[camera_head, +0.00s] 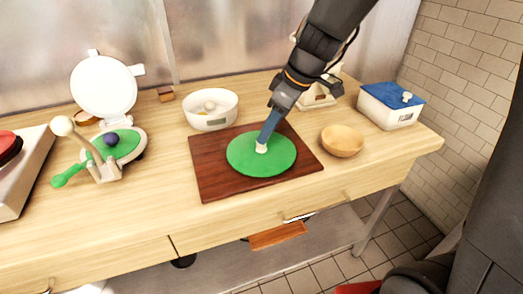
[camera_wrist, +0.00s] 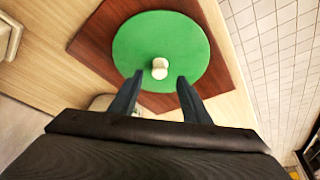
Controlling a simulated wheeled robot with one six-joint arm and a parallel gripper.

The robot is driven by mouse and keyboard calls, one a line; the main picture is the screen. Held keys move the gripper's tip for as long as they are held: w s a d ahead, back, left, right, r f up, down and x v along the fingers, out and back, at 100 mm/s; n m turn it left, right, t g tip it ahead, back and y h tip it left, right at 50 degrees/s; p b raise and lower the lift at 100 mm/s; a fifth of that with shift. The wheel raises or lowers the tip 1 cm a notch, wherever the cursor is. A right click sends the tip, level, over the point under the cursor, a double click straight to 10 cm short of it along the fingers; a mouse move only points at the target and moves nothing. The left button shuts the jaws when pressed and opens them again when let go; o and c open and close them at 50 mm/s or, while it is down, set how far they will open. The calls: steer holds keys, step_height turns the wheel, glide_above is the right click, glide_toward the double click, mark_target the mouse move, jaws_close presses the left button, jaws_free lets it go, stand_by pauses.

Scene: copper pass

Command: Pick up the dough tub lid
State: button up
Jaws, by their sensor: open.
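A flat round green lid (camera_head: 247,160) with a pale knob (camera_head: 261,149) at its middle lies on a dark red-brown board on the counter. In the wrist view the green lid (camera_wrist: 135,48) is just ahead of my gripper, its knob (camera_wrist: 160,67) centred between the fingers. My gripper (camera_head: 267,138) points down at the lid with its fingers close to the knob. In the wrist view my gripper (camera_wrist: 160,76) is open, with a finger on each side of the knob. I cannot tell whether the fingers touch anything.
A white tub (camera_head: 209,119) with pale contents stands behind the board (camera_head: 213,185), and a wooden bowl (camera_head: 342,141) sits to its right. A lidded box (camera_head: 389,113) with a blue top (camera_head: 391,94) is further right. An open press (camera_head: 104,86) stands left.

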mark_target(261, 147)
steer(key=shift+p+x, duration=0.55)
steer(key=shift+x, duration=1.65)
steer(key=shift+w, duration=0.1)
steer(key=shift+r, duration=0.1)
jaws_close()
